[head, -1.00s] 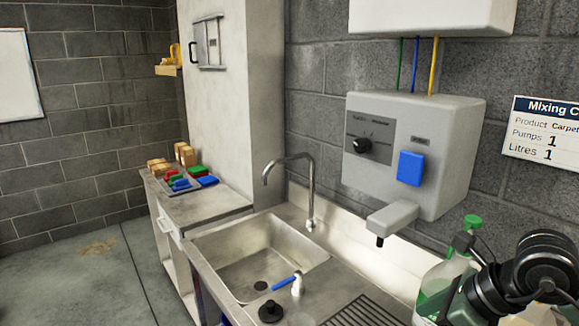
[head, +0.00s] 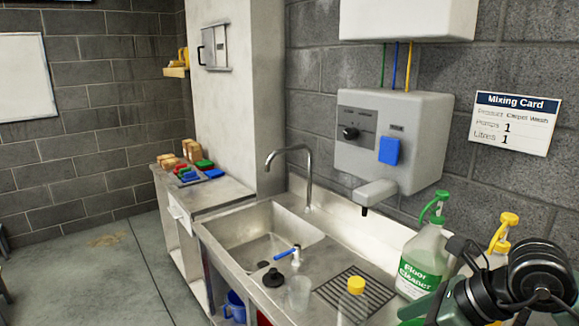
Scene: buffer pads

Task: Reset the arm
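My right arm (head: 510,285) shows at the lower right corner of the head view, as dark rounded joints and a green-grey link. It is in front of the counter and partly covers the bottles there. Its gripper fingers cannot be made out. My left arm and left gripper are not in the picture.
A steel sink (head: 260,240) with a tap (head: 308,180) sits in the counter. A floor cleaner bottle (head: 423,255), a yellow-pump bottle (head: 502,232), a clear cup (head: 299,293) and a drain grid (head: 370,287) are near my arm. A dispenser (head: 420,120) hangs above.

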